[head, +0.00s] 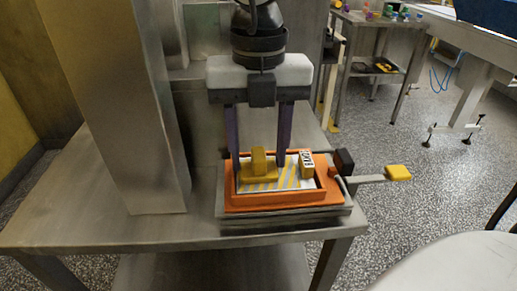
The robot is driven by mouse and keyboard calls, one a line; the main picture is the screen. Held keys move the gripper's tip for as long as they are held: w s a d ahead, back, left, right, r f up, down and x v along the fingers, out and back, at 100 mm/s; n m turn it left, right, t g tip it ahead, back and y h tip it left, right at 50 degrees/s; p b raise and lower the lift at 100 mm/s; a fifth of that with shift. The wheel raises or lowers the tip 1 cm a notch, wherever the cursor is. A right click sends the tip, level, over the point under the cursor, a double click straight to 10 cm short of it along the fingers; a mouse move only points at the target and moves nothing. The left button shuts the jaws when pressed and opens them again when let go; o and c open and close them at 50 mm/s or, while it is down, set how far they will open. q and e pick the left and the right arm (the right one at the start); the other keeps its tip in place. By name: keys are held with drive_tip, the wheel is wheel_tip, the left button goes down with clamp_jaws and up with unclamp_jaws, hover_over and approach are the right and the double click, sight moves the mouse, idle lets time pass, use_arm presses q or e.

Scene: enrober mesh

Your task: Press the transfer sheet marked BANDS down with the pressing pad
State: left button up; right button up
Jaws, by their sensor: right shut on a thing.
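The transfer sheet (292,178) is white with yellow diagonal bands and lies inside an orange frame (268,200). A tab with black lettering (308,164) stands at its right side; the lettering is too small to read surely. The yellow pressing pad (259,164), with a raised block on top, is over the left part of the sheet. Whether the pad touches the sheet is hard to tell. My left gripper is not in view.
The frame rests on a grey base (290,219) near the front right of a steel table (90,217). A yellow-ended lever (398,172) and a dark block (344,160) stick out at its right. A tall steel housing (115,100) stands left. The table's front left is clear.

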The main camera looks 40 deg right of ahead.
drive_tip(key=shift+s+f, duration=0.1)
drive_tip(key=shift+f, duration=0.05)
idle(0.4)
drive_tip(key=shift+r+p, duration=0.75)
drive_tip(key=shift+r, duration=0.45)
wheel_tip(320, 180, up, 2)
drive_tip(key=shift+r+p, duration=0.1)
drive_tip(key=shift+p, duration=0.5)
drive_tip(key=shift+r+p, duration=0.85)
drive_tip(key=shift+r, duration=0.5)
